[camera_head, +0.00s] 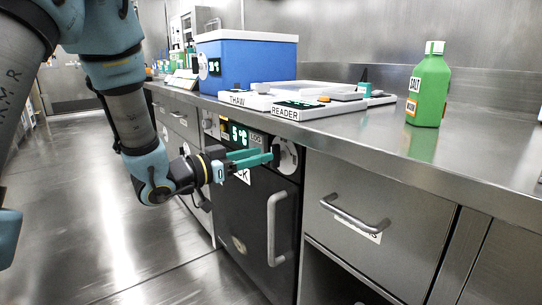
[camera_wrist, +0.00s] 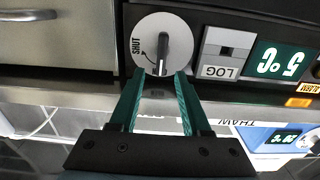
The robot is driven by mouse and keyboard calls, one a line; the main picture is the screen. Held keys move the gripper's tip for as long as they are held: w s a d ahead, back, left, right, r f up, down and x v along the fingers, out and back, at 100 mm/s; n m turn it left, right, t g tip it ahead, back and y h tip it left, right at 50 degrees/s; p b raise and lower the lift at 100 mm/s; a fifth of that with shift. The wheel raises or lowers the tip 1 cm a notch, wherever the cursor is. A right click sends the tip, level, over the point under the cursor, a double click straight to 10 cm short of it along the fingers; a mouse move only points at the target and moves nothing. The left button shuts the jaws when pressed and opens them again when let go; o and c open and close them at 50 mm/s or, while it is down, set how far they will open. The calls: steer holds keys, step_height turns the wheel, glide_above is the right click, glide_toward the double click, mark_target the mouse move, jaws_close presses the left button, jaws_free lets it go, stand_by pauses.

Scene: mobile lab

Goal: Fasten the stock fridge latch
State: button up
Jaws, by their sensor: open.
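The stock fridge (camera_head: 235,215) is a dark-fronted unit under the counter with a vertical pale handle (camera_head: 278,230). Its latch (camera_head: 290,157) is a round pale dial at the top right of the front. In the wrist view, which is upside down, the latch dial (camera_wrist: 147,32) has a dark and grey knob (camera_wrist: 162,52) in its middle and the word SHUT at its left with a curved arrow. The knob stands upright in that picture, not pointing at SHUT. My gripper (camera_head: 268,157) is open, its green fingertips (camera_wrist: 165,74) at the knob's near end; contact is unclear.
A green 5 °C display (camera_wrist: 281,62) and a LOG switch (camera_wrist: 226,50) sit beside the dial. On the counter are a blue box (camera_head: 245,65), white trays (camera_head: 305,105) and a green SALT bottle (camera_head: 428,88). A drawer handle (camera_head: 352,213) sticks out at right. Floor at left is clear.

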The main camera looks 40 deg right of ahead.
mark_target(272, 151)
steer(key=shift+s+d, duration=0.1)
steer(key=shift+d, duration=1.95)
steer(key=shift+c, duration=0.2)
jaws_close()
